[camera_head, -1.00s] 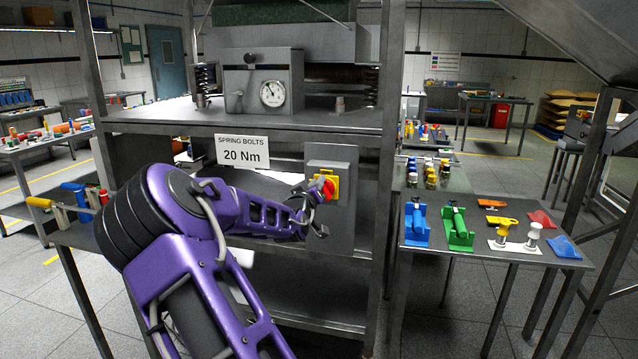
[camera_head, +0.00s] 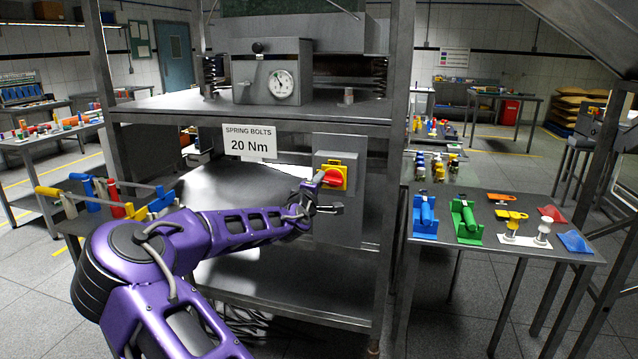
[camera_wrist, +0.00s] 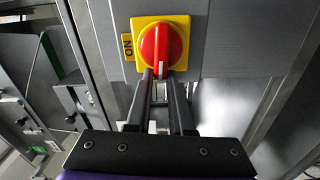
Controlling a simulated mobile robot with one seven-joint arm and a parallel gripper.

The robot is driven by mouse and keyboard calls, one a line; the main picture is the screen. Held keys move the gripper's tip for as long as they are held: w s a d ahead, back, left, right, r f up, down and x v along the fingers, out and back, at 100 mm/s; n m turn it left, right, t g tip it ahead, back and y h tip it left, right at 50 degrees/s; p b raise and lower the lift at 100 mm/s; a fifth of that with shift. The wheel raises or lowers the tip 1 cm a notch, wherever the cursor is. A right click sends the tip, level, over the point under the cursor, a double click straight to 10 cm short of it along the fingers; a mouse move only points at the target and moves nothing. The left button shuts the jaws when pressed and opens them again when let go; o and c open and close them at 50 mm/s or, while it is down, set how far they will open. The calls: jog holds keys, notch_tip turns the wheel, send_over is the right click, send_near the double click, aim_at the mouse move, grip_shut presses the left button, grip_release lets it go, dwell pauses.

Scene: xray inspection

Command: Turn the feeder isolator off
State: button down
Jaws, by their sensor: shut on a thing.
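The feeder isolator is a yellow plate (camera_head: 342,174) with a red rotary handle (camera_head: 334,179), on a grey box (camera_head: 336,222) fixed to the steel frame. In the wrist view the red handle (camera_wrist: 161,46) lies over the yellow plate (camera_wrist: 143,24), and an "ON" label (camera_wrist: 128,47) shows sideways at its left. My gripper (camera_head: 328,193) is at the isolator. In the wrist view my gripper's two fingers (camera_wrist: 161,76) are close together on the handle's near end, which carries a white mark. Its grip on the handle is partly hidden by the fingers.
A "SPRING BOLTS 20 Nm" sign (camera_head: 249,143) hangs left of the isolator. A steel post (camera_head: 393,150) stands close at its right. A side table (camera_head: 480,275) at the right holds blue and green fixtures and small tools. A lower shelf (camera_head: 290,285) runs beneath my arm.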

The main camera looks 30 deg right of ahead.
jog(key=shift+s+d+f+n, duration=0.3)
jog(key=shift+f+n, duration=0.05)
jog(key=shift+n, duration=0.25)
jog(key=c, duration=0.9)
grip_release()
jog(key=shift+s+d+r, duration=0.1)
jog(key=shift+o, duration=0.5)
jog(key=shift+w+r, duration=0.15)
jog(key=shift+w, duration=0.05)
jog(key=shift+w+a, duration=0.15)
jog(key=shift+a, duration=0.1)
jog(key=v, duration=1.7)
jog(key=shift+a, duration=0.25)
